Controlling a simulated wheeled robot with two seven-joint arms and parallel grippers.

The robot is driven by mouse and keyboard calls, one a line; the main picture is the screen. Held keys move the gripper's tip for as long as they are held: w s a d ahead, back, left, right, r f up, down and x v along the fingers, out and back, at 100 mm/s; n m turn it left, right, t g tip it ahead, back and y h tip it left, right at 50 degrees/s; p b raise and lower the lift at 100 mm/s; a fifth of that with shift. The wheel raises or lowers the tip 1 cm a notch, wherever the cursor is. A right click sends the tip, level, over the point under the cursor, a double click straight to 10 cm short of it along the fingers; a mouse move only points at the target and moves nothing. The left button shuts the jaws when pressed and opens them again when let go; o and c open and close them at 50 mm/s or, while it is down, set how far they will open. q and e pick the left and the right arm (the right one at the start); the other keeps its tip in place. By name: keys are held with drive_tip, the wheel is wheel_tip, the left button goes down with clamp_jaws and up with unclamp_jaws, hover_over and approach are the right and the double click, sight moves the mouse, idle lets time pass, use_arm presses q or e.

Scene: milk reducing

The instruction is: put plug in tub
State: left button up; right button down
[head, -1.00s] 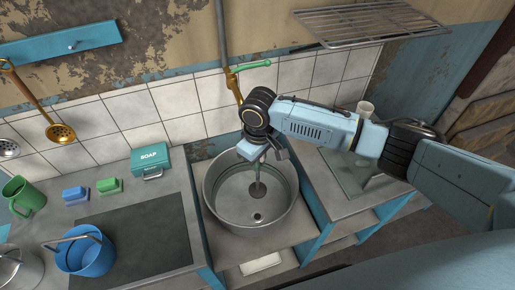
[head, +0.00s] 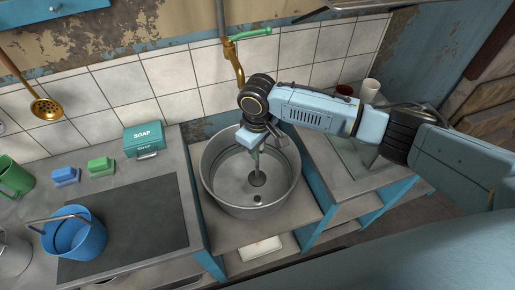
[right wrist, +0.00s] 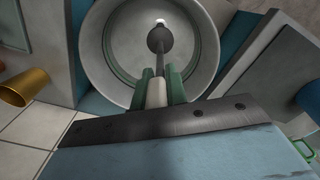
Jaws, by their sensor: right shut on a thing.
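The tub (head: 213,187) is a round grey metal basin between the two counters. Its drain hole (head: 257,199) shows as a small bright spot in the bottom. My right gripper (head: 256,147) is over the tub, shut on the rod of the plug (head: 257,179), a dark round disc on a thin stem. In the right wrist view, the green fingers of the gripper (right wrist: 158,90) clasp the pale handle, and the plug (right wrist: 160,38) hangs beyond them, just short of the drain hole (right wrist: 160,20). I cannot tell how high the plug is above the bottom. My left gripper is out of view.
A brass tap (head: 231,58) with a green handle is on the tiled wall behind the tub. The left counter holds a soap box (head: 144,139), a blue bucket (head: 75,237) and sponges (head: 101,167). A white cup (head: 369,89) stands at the right counter's back.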

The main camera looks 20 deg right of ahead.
drive_tip(key=b, duration=0.6)
hover_over(258, 177)
drive_tip(key=shift+w+f, duration=0.2)
drive_tip(key=shift+f, duration=2.55)
wheel_tip(258, 177, down, 2)
drive_tip(key=shift+f, duration=0.15)
drive_tip(key=shift+f+b, duration=1.6)
drive_tip(key=shift+f, duration=1.45)
drive_tip(key=shift+f+p, duration=0.5)
drive_tip(key=shift+p, duration=0.35)
drive_tip(key=c, duration=0.7)
unclamp_jaws()
drive_tip(key=shift+r, duration=0.1)
